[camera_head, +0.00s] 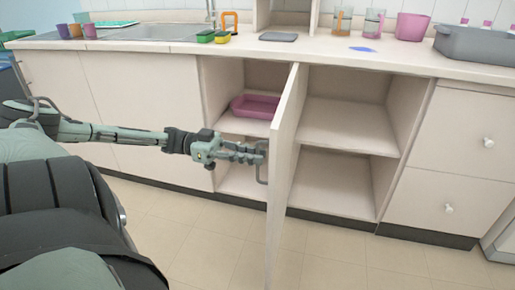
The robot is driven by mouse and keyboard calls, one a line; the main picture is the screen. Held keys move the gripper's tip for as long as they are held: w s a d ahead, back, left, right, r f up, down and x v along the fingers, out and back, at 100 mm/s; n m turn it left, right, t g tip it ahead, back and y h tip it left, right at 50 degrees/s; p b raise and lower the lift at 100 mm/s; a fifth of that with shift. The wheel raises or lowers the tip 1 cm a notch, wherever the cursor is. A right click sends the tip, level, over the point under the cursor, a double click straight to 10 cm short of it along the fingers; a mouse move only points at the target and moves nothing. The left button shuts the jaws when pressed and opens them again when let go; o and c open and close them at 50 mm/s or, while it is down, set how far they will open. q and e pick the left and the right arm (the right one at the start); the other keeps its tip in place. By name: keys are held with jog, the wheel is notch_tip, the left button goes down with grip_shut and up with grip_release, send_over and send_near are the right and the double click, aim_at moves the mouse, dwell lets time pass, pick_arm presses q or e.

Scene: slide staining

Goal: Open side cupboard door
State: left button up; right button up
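The cupboard door (285,170) below the counter stands swung outward, its edge toward me. Its bar handle (262,163) is on the left face of the door. My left gripper (258,153) reaches in from the left with its fingers at the handle. The fingers overlap the handle, and I cannot tell whether they are closed around it. Behind the door, the cupboard's shelves show, with a pink tray (255,106) on the upper left shelf. My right gripper is not in view.
The counter (400,57) above holds sponges (213,37), jugs (373,23), a pink container (412,27) and a grey basin (475,45). Closed drawers (450,150) are at the right. The tiled floor (340,250) in front is clear.

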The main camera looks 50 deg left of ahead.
pick_arm(q)
jog(key=v, duration=1)
jog(key=shift+s+a, duration=0.2)
jog(key=shift+a, duration=0.15)
